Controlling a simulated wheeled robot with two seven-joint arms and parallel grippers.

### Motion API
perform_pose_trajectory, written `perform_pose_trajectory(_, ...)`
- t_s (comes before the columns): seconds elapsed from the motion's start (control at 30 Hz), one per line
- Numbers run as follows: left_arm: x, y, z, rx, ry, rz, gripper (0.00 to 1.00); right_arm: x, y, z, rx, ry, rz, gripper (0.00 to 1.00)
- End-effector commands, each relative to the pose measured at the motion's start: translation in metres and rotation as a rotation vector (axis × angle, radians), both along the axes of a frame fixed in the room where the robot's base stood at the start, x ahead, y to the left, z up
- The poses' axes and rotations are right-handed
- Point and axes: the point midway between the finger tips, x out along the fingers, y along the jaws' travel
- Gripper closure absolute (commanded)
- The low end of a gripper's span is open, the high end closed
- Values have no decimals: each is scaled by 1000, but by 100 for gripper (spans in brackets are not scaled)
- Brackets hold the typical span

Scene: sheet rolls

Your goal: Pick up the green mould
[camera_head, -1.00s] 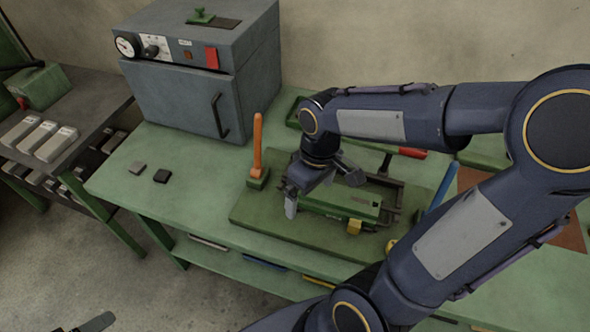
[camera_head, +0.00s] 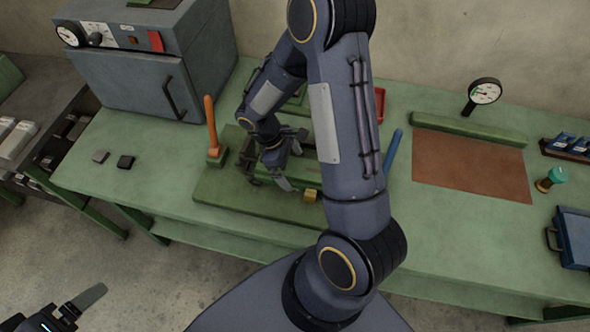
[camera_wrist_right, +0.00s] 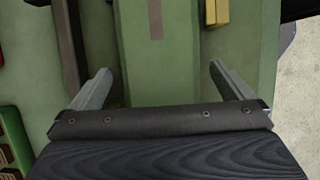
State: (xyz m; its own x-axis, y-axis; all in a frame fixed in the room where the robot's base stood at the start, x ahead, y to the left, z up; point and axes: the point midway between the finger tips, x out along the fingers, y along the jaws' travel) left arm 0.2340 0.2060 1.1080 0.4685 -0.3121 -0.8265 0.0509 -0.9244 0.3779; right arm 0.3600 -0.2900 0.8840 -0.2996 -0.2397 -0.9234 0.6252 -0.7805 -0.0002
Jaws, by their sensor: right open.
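The green mould (camera_head: 307,175), a long green block, lies in a dark frame on a green base plate (camera_head: 218,197) on the bench. My arm hides part of it in the head view. My right gripper (camera_head: 288,163) is open and points down over the mould. In the right wrist view the mould (camera_wrist_right: 158,50) runs between the two spread fingers of the right gripper (camera_wrist_right: 160,85), with gaps on both sides. Contact cannot be told. My left gripper (camera_head: 72,308) shows only partly at the lower left, away from the bench; its opening is unclear.
An orange-handled lever (camera_head: 210,125) stands left of the mould, a blue handle (camera_head: 393,150) right of it. A yellow block (camera_head: 310,195) sits at its front. A grey oven (camera_head: 150,65) stands behind left. A brown mat (camera_head: 470,165) lies clear at right.

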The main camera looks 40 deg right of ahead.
Motion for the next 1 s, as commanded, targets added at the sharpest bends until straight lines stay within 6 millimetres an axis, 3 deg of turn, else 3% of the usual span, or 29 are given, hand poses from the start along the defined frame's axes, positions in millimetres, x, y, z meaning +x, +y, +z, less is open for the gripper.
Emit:
perform_pose_trajectory(0.13,0,0,3,0,0,0,15,-6,-4,-14,0,3,-1,0)
perform_pose_trajectory(0.4,0,0,2,0,0,0,15,-6,-4,-16,0,-1,-1,1)
perform_pose_trajectory(1.0,0,0,3,0,0,0,15,-5,-4,-16,0,-1,-1,80)
